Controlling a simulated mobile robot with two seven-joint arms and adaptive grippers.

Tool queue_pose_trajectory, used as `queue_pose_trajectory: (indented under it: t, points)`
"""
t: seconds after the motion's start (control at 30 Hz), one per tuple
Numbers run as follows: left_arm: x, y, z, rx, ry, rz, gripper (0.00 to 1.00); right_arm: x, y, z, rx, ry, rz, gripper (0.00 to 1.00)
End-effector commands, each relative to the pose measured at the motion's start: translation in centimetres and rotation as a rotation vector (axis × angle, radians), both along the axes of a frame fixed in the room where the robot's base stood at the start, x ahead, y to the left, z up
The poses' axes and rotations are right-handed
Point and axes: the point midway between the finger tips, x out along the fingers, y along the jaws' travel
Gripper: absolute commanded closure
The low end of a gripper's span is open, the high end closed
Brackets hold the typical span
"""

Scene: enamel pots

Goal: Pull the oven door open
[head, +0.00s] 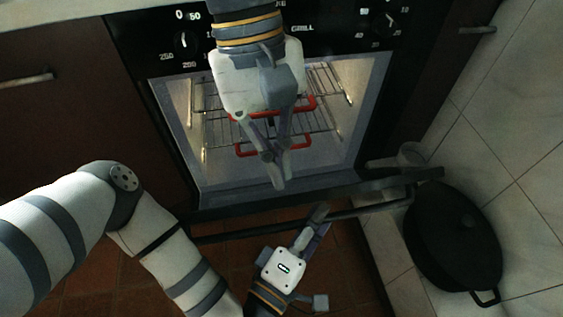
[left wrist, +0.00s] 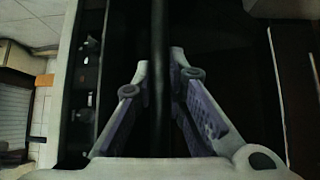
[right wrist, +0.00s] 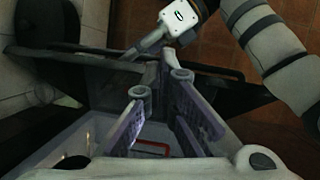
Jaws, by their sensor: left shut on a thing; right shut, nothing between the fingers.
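The oven door (head: 345,190) stands partly open, tilted out from the lit oven (head: 330,160). Its dark bar handle (head: 235,233) runs along the front. My left gripper (head: 318,218) is shut on the handle; in the left wrist view the handle (left wrist: 160,60) passes upright between its fingers. My right gripper (head: 277,172) is shut and empty, over the gap between the oven and the door. In the right wrist view, the door (right wrist: 105,85) and my left gripper (right wrist: 150,45) lie beyond my right gripper's fingertips (right wrist: 160,83).
Wire racks and a red-handled thing (head: 245,150) are inside the oven, partly hidden by my right arm. A black lidded pot (head: 455,235) stands at the right, near the door's end. A tiled wall rises at the right. Dark cabinets flank the oven.

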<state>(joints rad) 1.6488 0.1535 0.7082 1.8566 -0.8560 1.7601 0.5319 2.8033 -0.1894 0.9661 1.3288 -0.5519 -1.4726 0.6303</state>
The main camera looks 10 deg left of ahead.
Motion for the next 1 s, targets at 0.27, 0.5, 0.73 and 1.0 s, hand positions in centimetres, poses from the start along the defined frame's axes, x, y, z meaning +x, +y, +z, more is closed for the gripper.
queue_pose_trajectory:
  t: [0.27, 0.5, 0.73, 1.0]
  points:
    - [0.1, -0.1, 0.2, -0.006, -0.004, 0.001, 1.00, 8.5, 1.5, 3.2, 0.135, -0.188, -0.143, 1.00]
    - [0.1, -0.1, 0.2, -0.007, -0.004, 0.001, 1.00, 8.2, 1.3, -0.6, 0.138, -0.188, -0.145, 1.00]
    - [0.1, -0.1, 0.2, -0.007, -0.004, 0.001, 1.00, 7.6, 1.1, -5.6, 0.139, -0.187, -0.146, 1.00]
    - [0.1, -0.1, 0.2, -0.007, -0.004, 0.001, 1.00, 5.0, 0.3, -8.4, 0.139, -0.190, -0.145, 1.00]
